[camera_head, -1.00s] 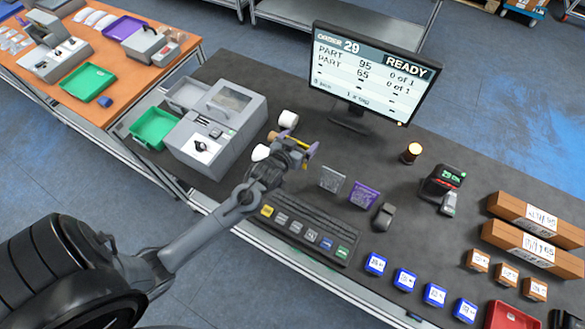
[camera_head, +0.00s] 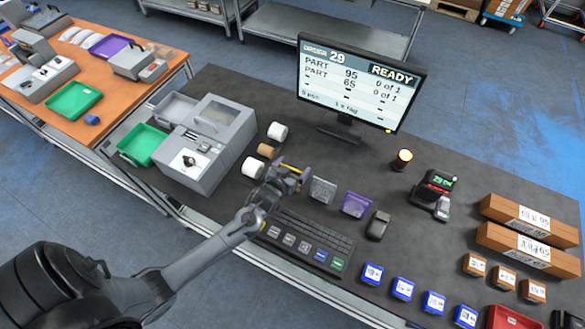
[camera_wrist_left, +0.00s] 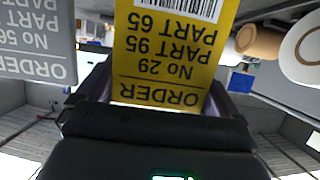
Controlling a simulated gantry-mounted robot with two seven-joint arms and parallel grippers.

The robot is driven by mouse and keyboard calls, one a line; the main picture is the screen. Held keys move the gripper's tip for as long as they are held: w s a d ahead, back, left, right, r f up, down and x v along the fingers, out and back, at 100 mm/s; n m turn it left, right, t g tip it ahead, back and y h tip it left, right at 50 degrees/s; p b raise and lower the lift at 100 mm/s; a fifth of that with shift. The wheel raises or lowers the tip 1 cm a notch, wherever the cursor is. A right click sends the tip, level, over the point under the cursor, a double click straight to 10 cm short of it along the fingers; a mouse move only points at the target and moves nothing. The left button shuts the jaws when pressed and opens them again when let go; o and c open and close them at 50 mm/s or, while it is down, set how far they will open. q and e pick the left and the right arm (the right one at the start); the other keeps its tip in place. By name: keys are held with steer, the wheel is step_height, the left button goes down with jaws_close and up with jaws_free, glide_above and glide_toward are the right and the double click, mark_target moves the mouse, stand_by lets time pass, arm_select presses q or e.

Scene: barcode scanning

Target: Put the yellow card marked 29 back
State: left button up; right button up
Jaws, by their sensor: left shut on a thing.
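My left gripper (camera_head: 285,182) is shut on the yellow card (camera_head: 291,169), holding it above the dark bench, left of the grey card (camera_head: 322,190) and the purple card (camera_head: 356,204). In the left wrist view the yellow card (camera_wrist_left: 170,50) fills the middle, its text upside down: order No 29, part 95, part 65, with a barcode at the top edge. The grey card, No 56, also shows there (camera_wrist_left: 35,40) to the left, apart from the yellow one. The yellow card's holder spot cannot be made out. My right gripper is not seen.
Paper rolls (camera_head: 267,150) stand behind the gripper and a grey printer (camera_head: 213,140) to its left. A keyboard (camera_head: 305,240) lies in front, partly covered by my arm. A scanner (camera_head: 378,225) lies right of the purple card. The monitor (camera_head: 362,80) stands behind.

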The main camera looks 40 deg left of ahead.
arm_select(q)
steer(key=shift+f, duration=0.3)
steer(key=o, duration=0.7)
steer(key=shift+c, duration=0.2)
steer(key=shift+r, duration=0.15)
steer(key=s+d+r+m+g+h, duration=0.1)
steer(key=s+d+r+g, duration=0.1)
steer(key=s, duration=0.7)
steer(key=s+d+r+m+g+h, duration=0.1)
steer(key=s+d+r+m+g, duration=0.1)
steer(key=s+d, duration=0.4)
steer(key=s+d+r+m+g+h, duration=0.1)
steer(key=s+d+r+g, duration=0.3)
steer(key=s, duration=0.8)
steer(key=shift+d+r+m+g, duration=0.25)
steer(key=shift+m+g, duration=0.15)
steer(key=shift+g, duration=0.3)
